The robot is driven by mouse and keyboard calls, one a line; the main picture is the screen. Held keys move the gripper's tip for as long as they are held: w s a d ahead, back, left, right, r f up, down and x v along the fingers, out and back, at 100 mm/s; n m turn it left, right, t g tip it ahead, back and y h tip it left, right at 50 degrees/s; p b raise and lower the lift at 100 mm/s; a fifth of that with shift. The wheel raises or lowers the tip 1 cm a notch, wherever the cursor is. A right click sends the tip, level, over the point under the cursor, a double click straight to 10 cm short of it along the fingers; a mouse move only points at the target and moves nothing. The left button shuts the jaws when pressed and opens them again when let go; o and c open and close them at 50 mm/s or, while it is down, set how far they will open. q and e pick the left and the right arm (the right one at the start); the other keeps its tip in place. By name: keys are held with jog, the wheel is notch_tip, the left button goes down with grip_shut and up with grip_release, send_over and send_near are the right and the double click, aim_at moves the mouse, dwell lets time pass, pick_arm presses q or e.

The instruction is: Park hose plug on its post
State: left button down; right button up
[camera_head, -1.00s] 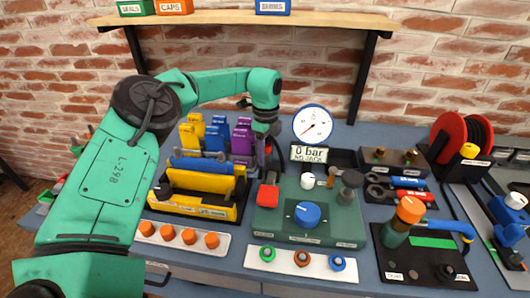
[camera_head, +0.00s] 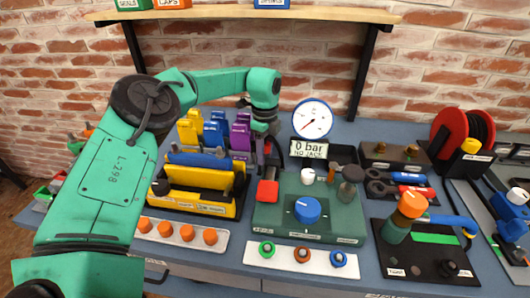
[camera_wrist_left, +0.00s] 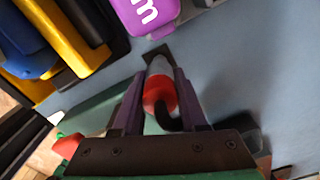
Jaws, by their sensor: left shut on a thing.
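My left gripper (camera_wrist_left: 157,98) is shut on the red hose plug (camera_wrist_left: 159,90), with the black hose curving out below it in the left wrist view. A grey cylindrical part (camera_wrist_left: 158,66) lies just beyond the red body, in line with it, near a small dark patch on the blue bench. I cannot tell whether this is the plug's tip or the post. In the head view my left gripper (camera_head: 265,134) points down beside the purple blocks, behind the green pump panel; the plug is mostly hidden there. My right gripper is not in view.
Purple blocks (camera_head: 240,136) stand close to the left of the gripper. The gauge (camera_head: 312,119) and the "0 bar" display (camera_head: 309,150) stand to its right. The green panel (camera_head: 325,215) with red block (camera_head: 267,191) and blue knob (camera_head: 307,209) is in front.

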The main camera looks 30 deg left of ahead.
pick_arm(q)
jog(key=shift+f+b, duration=0.4)
jog(key=shift+f, duration=0.1)
jog(key=shift+c, duration=0.2)
grip_release()
jog(key=shift+r, duration=0.1)
dwell(0.4)
notch_tip(320, 180, up, 8)
jog(key=p, duration=0.6)
dwell(0.8)
